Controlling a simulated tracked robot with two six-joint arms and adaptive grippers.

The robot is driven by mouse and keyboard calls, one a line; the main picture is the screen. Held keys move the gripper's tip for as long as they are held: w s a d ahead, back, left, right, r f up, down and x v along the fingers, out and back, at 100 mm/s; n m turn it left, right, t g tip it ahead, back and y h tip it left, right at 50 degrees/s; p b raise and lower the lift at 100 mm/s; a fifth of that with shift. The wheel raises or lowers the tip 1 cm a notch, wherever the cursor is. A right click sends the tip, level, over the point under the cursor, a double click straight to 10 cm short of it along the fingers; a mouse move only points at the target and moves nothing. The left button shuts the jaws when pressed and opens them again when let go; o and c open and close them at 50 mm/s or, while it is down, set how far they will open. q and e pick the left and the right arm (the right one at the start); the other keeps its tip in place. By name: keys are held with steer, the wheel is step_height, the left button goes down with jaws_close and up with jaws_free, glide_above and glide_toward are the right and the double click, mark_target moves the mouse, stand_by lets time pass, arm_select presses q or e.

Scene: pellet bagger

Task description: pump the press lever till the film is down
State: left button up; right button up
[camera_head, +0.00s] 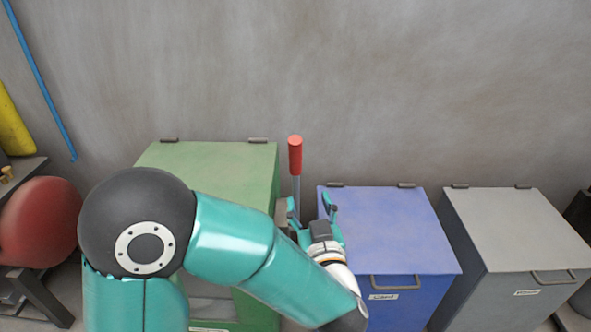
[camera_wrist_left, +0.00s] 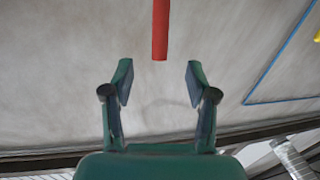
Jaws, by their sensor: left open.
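The press lever (camera_head: 295,155) has a red grip on a thin grey shaft and stands upright between the green bin and the blue bin in the head view. My left gripper (camera_head: 311,202) is open and empty, its fingers near the lever's shaft, below the red grip. In the left wrist view the red grip (camera_wrist_left: 160,28) hangs in from the top, in line with the gap between the open fingers (camera_wrist_left: 160,85) and beyond their tips. The lever's base is hidden behind my arm and gripper. No film can be made out. My right gripper is not in view.
A green bin (camera_head: 222,165) stands left of the lever, with a blue bin (camera_head: 385,228) and a grey bin (camera_head: 515,228) to its right, all lidded. A red rounded tank (camera_head: 42,222) is at far left. A grey wall closes off the back.

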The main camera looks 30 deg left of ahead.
mark_target(296, 161)
arm_select(q)
steer(key=p+x, duration=0.3)
steer(key=x, duration=1.3)
steer(key=shift+w+a, duration=0.2)
steer(key=shift+a, duration=0.05)
jaws_close()
